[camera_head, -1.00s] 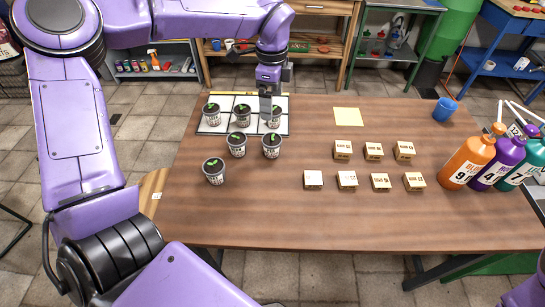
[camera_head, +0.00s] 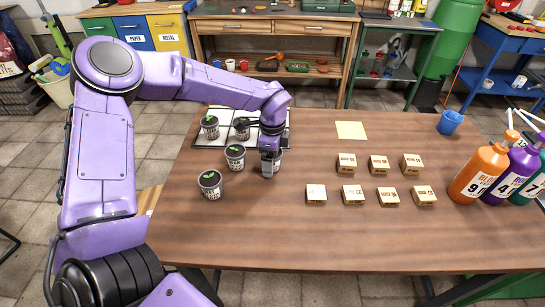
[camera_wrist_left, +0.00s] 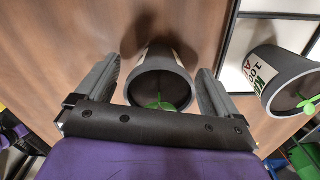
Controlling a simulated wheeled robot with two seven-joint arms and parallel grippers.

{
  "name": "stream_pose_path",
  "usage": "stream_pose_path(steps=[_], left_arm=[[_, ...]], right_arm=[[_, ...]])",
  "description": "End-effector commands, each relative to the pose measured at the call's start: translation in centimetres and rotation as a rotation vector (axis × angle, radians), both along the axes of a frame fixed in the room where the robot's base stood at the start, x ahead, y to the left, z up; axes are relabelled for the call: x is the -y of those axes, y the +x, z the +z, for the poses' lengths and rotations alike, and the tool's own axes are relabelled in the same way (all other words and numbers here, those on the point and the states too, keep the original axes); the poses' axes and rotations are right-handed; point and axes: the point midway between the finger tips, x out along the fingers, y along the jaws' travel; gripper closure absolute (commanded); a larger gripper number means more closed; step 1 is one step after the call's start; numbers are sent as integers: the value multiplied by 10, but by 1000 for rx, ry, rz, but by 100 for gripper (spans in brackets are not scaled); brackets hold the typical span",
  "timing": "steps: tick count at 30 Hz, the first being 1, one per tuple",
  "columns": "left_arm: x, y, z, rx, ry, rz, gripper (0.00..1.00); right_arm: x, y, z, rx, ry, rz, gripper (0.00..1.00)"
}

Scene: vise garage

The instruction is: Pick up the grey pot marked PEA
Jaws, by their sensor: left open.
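Several grey pots with green seedlings stand on the wooden table (camera_head: 330,225) and on a white-panelled tray (camera_head: 206,143). Two are on the tray, a left one (camera_head: 209,127) and a middle one (camera_head: 241,127); two more, an inner pot (camera_head: 235,157) and a front pot (camera_head: 210,185), stand on the wood. My left gripper (camera_head: 271,158) is over another pot (camera_head: 270,170). In the left wrist view this pot (camera_wrist_left: 160,80) lies between the open fingers (camera_wrist_left: 160,64), with gaps on both sides. Its label is mostly out of sight, and I cannot read PEA on any pot. My right gripper is out of view.
A neighbouring pot (camera_wrist_left: 276,80) stands near the right finger in the wrist view. Several small tan boxes (camera_head: 352,195), a yellow note (camera_head: 351,130), a blue cup (camera_head: 450,122) and large pump bottles (camera_head: 480,172) are farther right. The table's front middle is clear.

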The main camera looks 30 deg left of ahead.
Motion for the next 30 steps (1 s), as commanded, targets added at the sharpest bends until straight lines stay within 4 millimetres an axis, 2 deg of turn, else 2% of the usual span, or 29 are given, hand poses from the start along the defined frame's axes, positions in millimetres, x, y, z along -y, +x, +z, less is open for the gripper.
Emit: stream_pose_path(steps=[5,6,11,12,19,23,27,30], left_arm=[[0,0,-1,0,0,0,5],[0,0,-1,0,0,0,12],[0,0,-1,0,0,0,64],[0,0,-1,0,0,0,68],[0,0,0,1,0,0,68],[0,1,7,2,0,1,68],[0,1,30,5,0,1,68],[11,-16,52,7,-2,-4,68]], right_arm=[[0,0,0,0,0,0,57],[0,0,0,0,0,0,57],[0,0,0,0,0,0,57],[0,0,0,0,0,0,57],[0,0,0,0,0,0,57],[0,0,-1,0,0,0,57],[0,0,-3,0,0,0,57],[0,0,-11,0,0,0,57]])
